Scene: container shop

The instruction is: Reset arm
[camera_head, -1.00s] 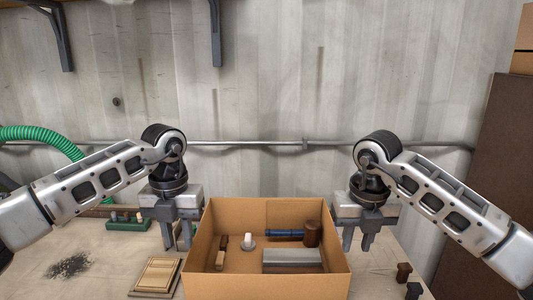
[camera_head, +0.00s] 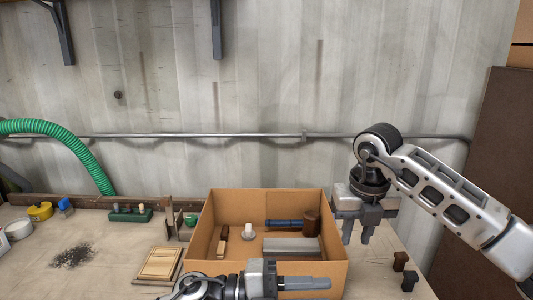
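My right gripper (camera_head: 358,236) hangs pointing down just right of the cardboard box (camera_head: 335,272), above the bench. Its two fingers show apart with nothing between them. My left gripper (camera_head: 306,283) is low at the bottom of the view, in front of the box's near wall and hiding part of it. It points right, its fingers seen edge-on, so I cannot tell whether it is open or shut. The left arm's upper links are out of view.
The open box holds a mallet (camera_head: 311,222), a blue-handled tool (camera_head: 284,223), a grey block (camera_head: 291,246) and small items. A wooden panel (camera_head: 160,264) lies left of it. Dark pegs (camera_head: 400,261) stand at right. A green hose (camera_head: 70,143) arches at left.

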